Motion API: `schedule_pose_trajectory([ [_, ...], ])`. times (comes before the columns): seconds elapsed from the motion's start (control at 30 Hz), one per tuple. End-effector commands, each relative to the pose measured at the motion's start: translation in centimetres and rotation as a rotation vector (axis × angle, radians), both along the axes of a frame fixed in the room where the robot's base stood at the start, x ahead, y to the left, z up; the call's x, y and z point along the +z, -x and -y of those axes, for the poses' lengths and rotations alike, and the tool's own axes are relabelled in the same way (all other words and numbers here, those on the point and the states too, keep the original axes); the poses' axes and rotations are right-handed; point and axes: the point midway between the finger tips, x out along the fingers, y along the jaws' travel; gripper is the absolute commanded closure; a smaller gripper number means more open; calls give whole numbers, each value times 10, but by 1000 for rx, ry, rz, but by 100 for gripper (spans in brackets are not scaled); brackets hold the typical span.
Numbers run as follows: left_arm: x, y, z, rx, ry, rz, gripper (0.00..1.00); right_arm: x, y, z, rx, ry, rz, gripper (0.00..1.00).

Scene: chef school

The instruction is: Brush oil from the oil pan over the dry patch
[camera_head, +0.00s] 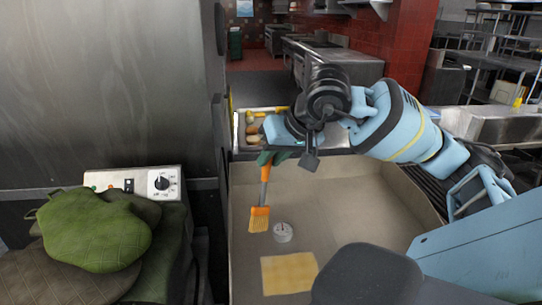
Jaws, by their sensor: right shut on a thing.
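My right gripper (272,157) is shut on the handle of a brush (260,216) with a grey shaft and orange bristles. The brush hangs bristles down over a large beige flat surface with raised sides (345,220). Whether the bristles touch that surface is unclear. A pale yellow square patch (288,273) lies on this surface, nearer to me and to the right of the brush. A small round whitish item (283,232) stands between brush and patch. I cannot tell which thing is the oil pan. My left gripper is not in view.
A metal tray with yellowish food (252,128) stands behind the beige surface. Green cloths or mitts (95,232) lie at the left, by a control box with a knob (162,183). A tall metal wall (100,90) closes the left side. The beige surface's middle right is clear.

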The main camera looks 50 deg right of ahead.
Motion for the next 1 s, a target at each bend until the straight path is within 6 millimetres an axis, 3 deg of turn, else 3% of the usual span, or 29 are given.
schedule_pose_trajectory([
  [0.27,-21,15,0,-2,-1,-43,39,-32,0,0,1,3,-12,100],
  [0.63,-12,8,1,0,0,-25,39,-46,0,-1,3,-1,0,100],
  [1.0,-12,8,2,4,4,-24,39,-48,0,-1,2,0,3,100],
])
